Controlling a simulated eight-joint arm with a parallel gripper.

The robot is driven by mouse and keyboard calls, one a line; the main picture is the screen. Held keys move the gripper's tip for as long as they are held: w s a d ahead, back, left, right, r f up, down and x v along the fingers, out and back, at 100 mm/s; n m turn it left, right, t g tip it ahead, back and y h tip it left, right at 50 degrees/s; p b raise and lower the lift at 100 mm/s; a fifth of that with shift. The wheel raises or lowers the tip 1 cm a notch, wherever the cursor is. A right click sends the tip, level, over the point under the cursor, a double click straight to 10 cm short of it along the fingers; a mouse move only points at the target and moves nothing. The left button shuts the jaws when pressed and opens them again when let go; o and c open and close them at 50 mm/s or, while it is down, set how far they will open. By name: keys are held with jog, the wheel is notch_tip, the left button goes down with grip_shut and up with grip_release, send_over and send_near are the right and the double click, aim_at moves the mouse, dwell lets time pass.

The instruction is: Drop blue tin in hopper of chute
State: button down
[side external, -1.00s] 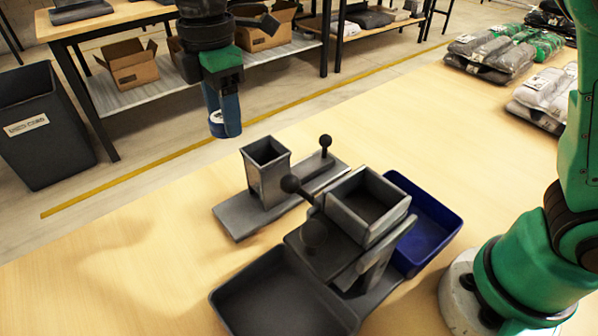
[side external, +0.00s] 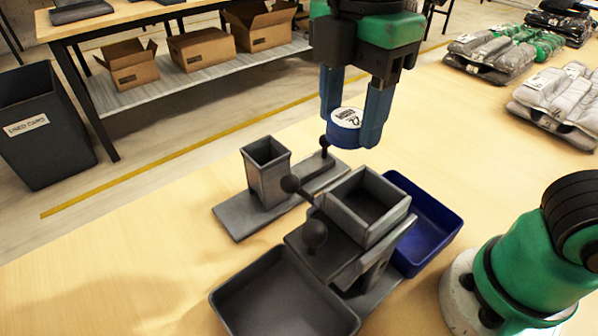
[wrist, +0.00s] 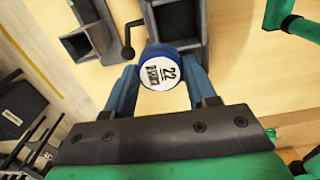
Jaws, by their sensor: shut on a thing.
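The blue tin (side external: 346,129) is round with a white printed top. My gripper (side external: 352,122) is shut on it, one blue finger on each side, and holds it in the air above and behind the chute in the side view. In the wrist view the tin (wrist: 160,70) sits between the fingertips of my gripper (wrist: 159,75). The chute's square open hopper (side external: 372,204) stands on a dark grey frame with ball-ended levers. In the wrist view the tin overlaps part of a dark square opening beyond it.
A smaller square upright tube (side external: 268,172) stands on a grey base left of the hopper. A dark grey tray (side external: 232,293) lies in front and a blue tray (side external: 440,217) behind right. Bagged garments (side external: 560,105) lie at the far right.

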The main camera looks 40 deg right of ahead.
jog(key=shift+s+d+f, duration=0.2)
jog(key=shift+s+f, duration=0.25)
jog(key=shift+f, duration=0.5)
jog(key=shift+s+d+f, duration=0.2)
jog(key=shift+s+f, duration=0.25)
jog(key=shift+f, duration=0.45)
jog(key=shift+s+d+f, duration=0.2)
jog(key=shift+s+f, duration=0.25)
jog(key=shift+f, duration=0.5)
jog(key=shift+c, duration=1)
grip_release()
jog(key=shift+r, duration=0.15)
notch_tip(320, 180, up, 5)
jog(key=shift+r, duration=0.2)
